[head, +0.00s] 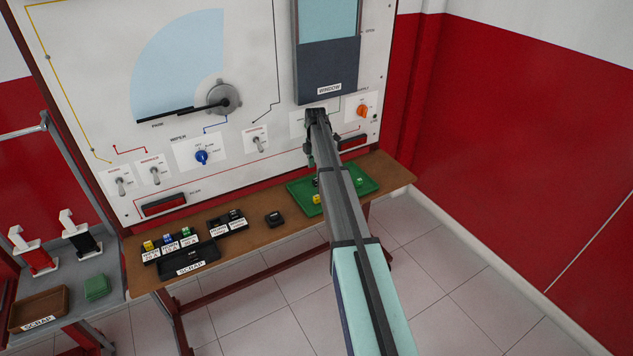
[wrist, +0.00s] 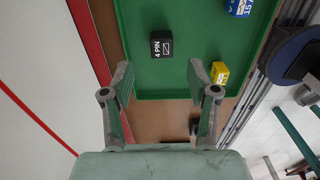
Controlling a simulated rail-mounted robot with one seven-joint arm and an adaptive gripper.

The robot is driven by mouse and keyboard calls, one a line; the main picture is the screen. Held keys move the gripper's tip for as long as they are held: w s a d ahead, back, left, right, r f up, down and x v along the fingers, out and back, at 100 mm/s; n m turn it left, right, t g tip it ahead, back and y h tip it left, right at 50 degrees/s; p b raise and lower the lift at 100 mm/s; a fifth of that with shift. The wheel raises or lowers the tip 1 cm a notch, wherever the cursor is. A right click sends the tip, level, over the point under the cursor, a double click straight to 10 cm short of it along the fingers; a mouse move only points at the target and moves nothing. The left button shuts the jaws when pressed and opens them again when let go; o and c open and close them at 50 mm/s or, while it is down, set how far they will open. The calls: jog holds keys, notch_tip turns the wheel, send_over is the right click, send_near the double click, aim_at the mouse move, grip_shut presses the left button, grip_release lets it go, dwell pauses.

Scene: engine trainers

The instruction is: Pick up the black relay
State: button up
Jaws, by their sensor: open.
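The black relay (wrist: 161,44) is a small dark cube marked "4 PIN" in the wrist view. It lies on the green tray (wrist: 181,95), near the tray's left side in that view. In the head view a dark bit of it (head: 315,183) seems to show beside my arm, mostly hidden. The tray (head: 300,194) sits on the brown bench. My gripper (wrist: 161,78) is open and empty. In the wrist view its fingertips lie below the relay in the picture, with the relay ahead between their lines. In the head view my gripper (head: 313,153) hangs over the tray's back edge.
A yellow fuse (wrist: 219,73) and a blue fuse (wrist: 239,8) lie on the tray right of the relay. A dark block (head: 274,219) sits on the bench left of the tray. The trainer panel (head: 260,60) rises behind.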

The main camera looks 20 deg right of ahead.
aim_at(317, 179)
jog(key=shift+s+d+f+p, duration=0.1)
jog(key=shift+f+p, duration=0.5)
jog(key=shift+f, duration=0.8)
jog(key=shift+d+f+p, duration=0.1)
jog(key=shift+f+p, duration=0.5)
jog(key=shift+f, duration=0.75)
jog(key=c, duration=1.1)
